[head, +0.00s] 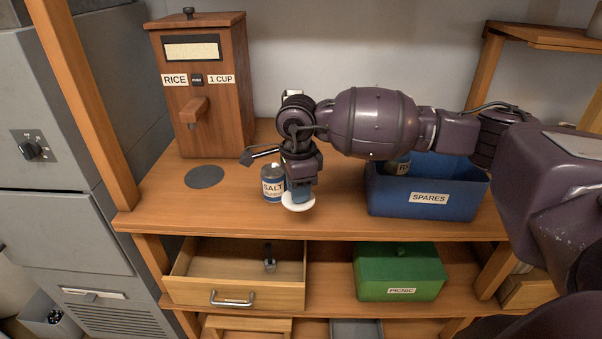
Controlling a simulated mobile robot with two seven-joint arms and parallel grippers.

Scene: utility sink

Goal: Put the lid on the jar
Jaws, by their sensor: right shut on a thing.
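The salt jar (271,187), with a blue and white SALT label, stands upright on the wooden counter near its front edge. My right gripper (299,192) points down just right of the jar. It is shut on a white round lid (298,204), held roughly level beside the jar, lower right of its mouth in the picture. The gripper hides part of the lid and the jar's right side. I cannot tell whether the lid touches the counter or the jar. My left gripper is not in view.
A rice dispenser (203,100) stands at the back left, with a dark round pad (204,177) before it. A blue SPARES bin (427,202) holding another jar (399,165) stands right. Below are an open drawer (190,290) and a green PICNIC box (400,275).

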